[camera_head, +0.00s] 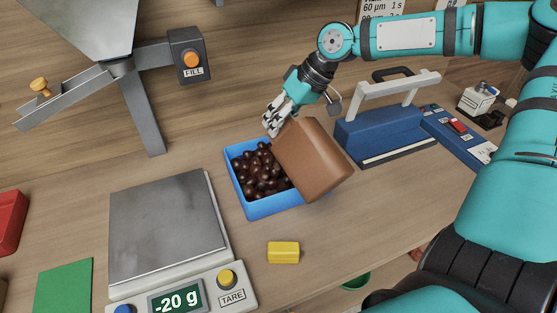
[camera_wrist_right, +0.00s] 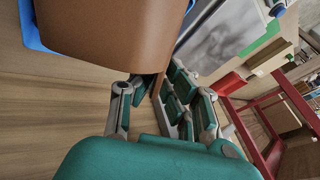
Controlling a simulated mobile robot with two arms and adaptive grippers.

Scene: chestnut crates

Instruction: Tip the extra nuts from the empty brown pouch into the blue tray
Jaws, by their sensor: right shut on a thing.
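A brown pouch (camera_head: 312,158) is held tilted over the right part of the blue tray (camera_head: 273,209). My right gripper (camera_head: 275,122) is shut on the pouch at its upper left edge. The pouch also fills the upper left of the right wrist view (camera_wrist_right: 110,30), close to the fingers (camera_wrist_right: 150,100). Many dark brown nuts (camera_head: 258,172) lie in the tray. The pouch hides the tray's right side, and its opening and inside cannot be seen. My left gripper is not in view.
A scale (camera_head: 170,235) reading -20 g stands left of the tray. A yellow block (camera_head: 283,252) lies in front of the tray. A blue sealer-like device (camera_head: 380,132) stands to the right. A grey hopper stand (camera_head: 140,100) with a FILL button is at the back left.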

